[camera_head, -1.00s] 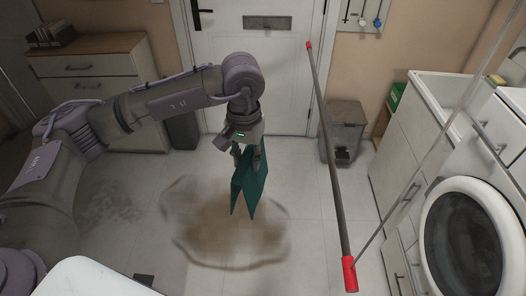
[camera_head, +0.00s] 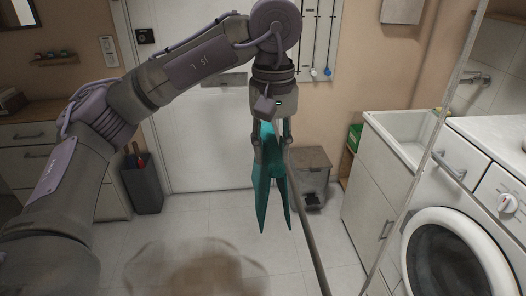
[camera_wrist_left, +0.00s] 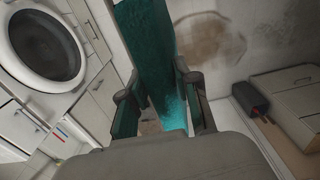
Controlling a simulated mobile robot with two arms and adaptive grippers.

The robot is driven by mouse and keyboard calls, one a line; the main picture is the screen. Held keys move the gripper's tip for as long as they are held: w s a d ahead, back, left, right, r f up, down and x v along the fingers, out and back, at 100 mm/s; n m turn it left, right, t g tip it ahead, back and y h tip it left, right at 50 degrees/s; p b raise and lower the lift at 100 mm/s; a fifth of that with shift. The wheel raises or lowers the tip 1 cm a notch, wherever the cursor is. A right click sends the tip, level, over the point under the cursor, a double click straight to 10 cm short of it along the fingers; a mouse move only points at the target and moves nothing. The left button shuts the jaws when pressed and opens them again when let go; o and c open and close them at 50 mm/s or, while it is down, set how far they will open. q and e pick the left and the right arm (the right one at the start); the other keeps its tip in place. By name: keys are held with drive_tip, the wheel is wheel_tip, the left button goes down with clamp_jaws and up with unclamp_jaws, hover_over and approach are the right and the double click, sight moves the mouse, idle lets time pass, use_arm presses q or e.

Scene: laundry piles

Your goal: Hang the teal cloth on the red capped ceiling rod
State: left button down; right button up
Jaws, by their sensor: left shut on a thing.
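My left gripper (camera_head: 271,140) is shut on the teal cloth (camera_head: 264,190), which hangs below the fingers in two pointed folds. The cloth also shows between the fingers in the left wrist view (camera_wrist_left: 150,50). The grey ceiling rod (camera_head: 306,225) runs from the gripper's right side down to the lower edge in the head view. The gripper and cloth overlap its upper end; I cannot tell whether they touch it. Its red caps are not visible now. My right gripper is not in view.
A washing machine (camera_head: 455,250) and a sink cabinet (camera_head: 375,180) stand on the right. A grey bin (camera_head: 312,165) is behind the rod. A white door (camera_head: 190,130) closes the back. A brown stain (camera_head: 195,270) marks the open floor.

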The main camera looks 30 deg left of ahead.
sight(301, 208)
use_arm(q)
drive_tip(key=shift+w+d+p, duration=0.75)
drive_tip(key=shift+w+d, duration=1.15)
drive_tip(key=shift+d, duration=0.95)
drive_tip(key=shift+f+b, duration=5.2)
drive_tip(key=shift+f, duration=1.9)
drive_tip(key=c, duration=0.7)
unclamp_jaws()
drive_tip(key=shift+c, duration=0.2)
